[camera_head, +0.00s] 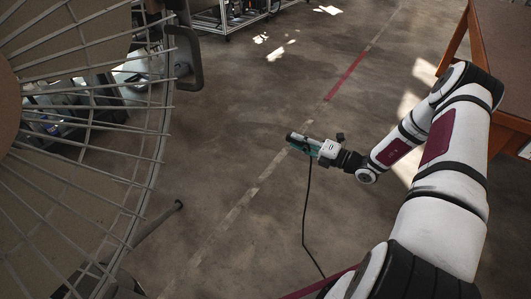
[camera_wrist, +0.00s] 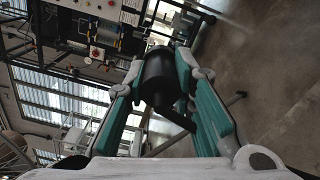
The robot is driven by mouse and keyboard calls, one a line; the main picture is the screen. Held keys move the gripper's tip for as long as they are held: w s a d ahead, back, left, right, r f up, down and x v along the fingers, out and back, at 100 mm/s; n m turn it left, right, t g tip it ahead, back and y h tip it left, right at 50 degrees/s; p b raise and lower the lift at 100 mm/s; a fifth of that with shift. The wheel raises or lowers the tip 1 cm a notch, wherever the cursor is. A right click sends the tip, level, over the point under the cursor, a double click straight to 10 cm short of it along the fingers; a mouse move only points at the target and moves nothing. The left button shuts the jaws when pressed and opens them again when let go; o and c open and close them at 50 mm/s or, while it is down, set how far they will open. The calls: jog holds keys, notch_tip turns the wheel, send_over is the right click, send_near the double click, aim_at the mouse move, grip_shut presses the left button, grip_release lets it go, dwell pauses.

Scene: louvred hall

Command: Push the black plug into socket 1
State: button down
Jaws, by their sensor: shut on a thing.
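My gripper (camera_head: 300,142) is held out over open floor in the head view, its teal fingers shut. In the wrist view my gripper (camera_wrist: 163,66) has a finger on each side of the black plug (camera_wrist: 160,82), a thick dark cylinder pointing away from the palm. In the head view the plug (camera_head: 291,136) is small and mostly hidden by the fingers. A black cable (camera_head: 305,215) hangs from the gripper toward the floor. I cannot make out socket 1 in either view.
A large round wire guard (camera_head: 85,150) fills the left of the head view. A brown table (camera_head: 500,45) stands at the upper right. In the wrist view an equipment panel (camera_wrist: 100,10) with red buttons is at the upper left. The middle floor is clear.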

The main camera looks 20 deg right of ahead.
jog(key=s+d+r+m+t+h+p, duration=0.15)
jog(key=s+d+m+h, duration=0.3)
jog(key=d, duration=0.55)
jog(key=s+d+r+m+t+h, duration=0.15)
jog(key=s+d+m+h, duration=0.35)
jog(key=d, duration=0.6)
jog(key=s+d+r+m+h, duration=0.2)
jog(key=s+d+m+h, duration=0.15)
jog(key=s+d, duration=0.45)
jog(key=s+d+r+m+g+h+p, duration=0.15)
jog(key=s+d+m+h, duration=0.25)
jog(key=s+d, duration=0.45)
jog(key=s+d+r+m+g+h+b, duration=0.1)
jog(key=s+d+m+g+h, duration=0.3)
jog(key=s, duration=0.8)
jog(key=s+d+r+m+g+h+p, duration=0.1)
jog(key=s+d+m+h, duration=0.3)
jog(key=s+d, duration=0.45)
jog(key=b+x, duration=0.2)
jog(key=x, duration=0.4)
jog(key=shift+d+r+b, duration=0.25)
jog(key=shift+d+b, duration=0.05)
jog(key=shift+b, duration=0.05)
jog(key=shift+d, duration=0.1)
jog(key=shift+p, duration=0.55)
jog(key=shift+w+d, duration=0.1)
